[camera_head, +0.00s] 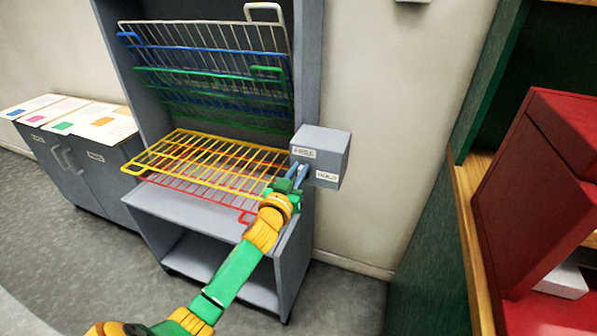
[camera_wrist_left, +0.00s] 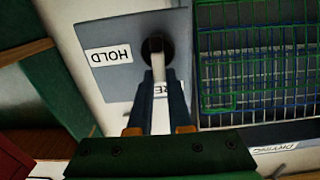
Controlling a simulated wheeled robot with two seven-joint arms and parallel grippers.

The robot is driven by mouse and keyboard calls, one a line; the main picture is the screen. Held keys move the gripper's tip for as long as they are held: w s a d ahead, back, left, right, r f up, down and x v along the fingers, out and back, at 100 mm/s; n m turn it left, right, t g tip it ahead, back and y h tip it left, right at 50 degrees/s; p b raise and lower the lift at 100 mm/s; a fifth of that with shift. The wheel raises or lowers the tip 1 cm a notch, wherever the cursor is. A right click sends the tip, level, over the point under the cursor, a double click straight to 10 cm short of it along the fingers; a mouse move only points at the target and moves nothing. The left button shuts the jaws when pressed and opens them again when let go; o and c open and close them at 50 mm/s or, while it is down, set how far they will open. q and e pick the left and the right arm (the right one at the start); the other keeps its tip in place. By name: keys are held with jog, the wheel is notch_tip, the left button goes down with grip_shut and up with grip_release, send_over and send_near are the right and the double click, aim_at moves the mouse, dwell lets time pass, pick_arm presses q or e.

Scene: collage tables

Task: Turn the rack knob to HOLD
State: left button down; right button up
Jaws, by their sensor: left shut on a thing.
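The grey knob box (camera_head: 335,142) is on the right side of the rack, with a FREE label (camera_head: 303,153) at upper left and a HOLD label (camera_head: 327,176) at lower right. In the left wrist view, the knob (camera_wrist_left: 157,58) has a dark round base and a pale lever. My left gripper (camera_head: 298,172) is shut on the lever, which runs between its fingers (camera_wrist_left: 158,90). The lever lies over the partly hidden FREE label (camera_wrist_left: 161,89), while the HOLD label (camera_wrist_left: 108,55) is off to the side, uncovered. My right gripper is not in view.
The drying rack (camera_head: 110,40) has yellow and red shelves (camera_head: 200,158) lowered and green, blue and white ones (camera_head: 205,40) raised. Grey cabinets (camera_head: 90,165) with coloured cards stand left. A green shelf unit with a red box (camera_head: 540,180) stands right. Floor (camera_head: 345,300) shows between.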

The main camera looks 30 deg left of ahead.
pick_arm(q)
jog(key=shift+d+f, duration=0.1)
jog(key=shift+f, duration=0.15)
jog(key=m, duration=0.3)
jog(key=d+m, duration=0.1)
jog(key=m, duration=0.2)
jog(key=f+m, duration=0.1)
jog(key=m, duration=0.1)
jog(key=shift+w+d+f+m, duration=0.1)
jog(key=shift+w+d+m, duration=0.05)
jog(key=shift+d+m, duration=0.25)
jog(key=m, duration=0.3)
jog(key=f+m, duration=0.1)
jog(key=m, duration=0.1)
jog(key=shift+w+d, duration=0.1)
jog(key=shift+d, duration=0.2)
jog(key=shift+f+m, duration=0.25)
jog(key=shift+m, duration=1.55)
jog(key=c, duration=0.8)
grip_release()
jog(key=shift+a, duration=0.1)
jog(key=shift+c, duration=0.2)
jog(key=shift+a+r, duration=0.1)
